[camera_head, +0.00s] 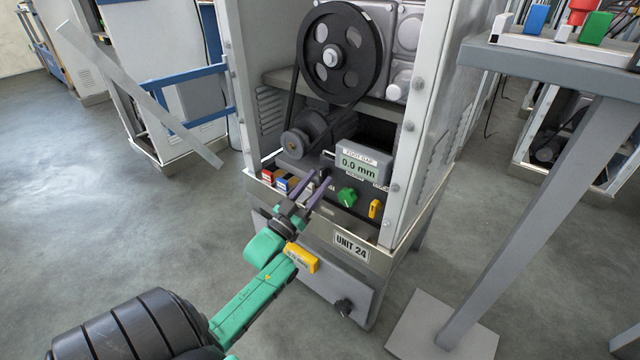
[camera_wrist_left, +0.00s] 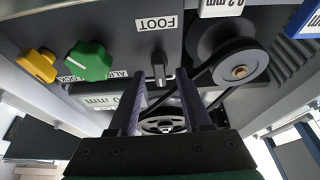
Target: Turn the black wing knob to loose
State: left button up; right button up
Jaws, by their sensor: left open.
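The black wing knob (camera_wrist_left: 158,68) sits on the grey panel beside the FOOT label (camera_wrist_left: 156,24) in the left wrist view. Its wing lies roughly along the picture's vertical, and no loose mark is readable. My left gripper (camera_head: 321,176) is open, with its two purple fingers reaching to the panel of the unit. In the left wrist view its fingertips (camera_wrist_left: 158,80) stand on either side of the knob in the picture; I cannot tell whether they touch it. In the head view the fingers largely hide the knob. My right gripper is not in view.
A green knob (camera_head: 347,196) and a yellow knob (camera_head: 375,209) sit right of the gripper. The display (camera_head: 359,166) above reads 0.0 mm. A belt and large pulley (camera_head: 340,55) stand above. A grey post (camera_head: 540,200) stands at right; open floor lies left.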

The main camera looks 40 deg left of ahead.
pick_arm(q)
jog(key=shift+x, duration=0.75)
grip_shut()
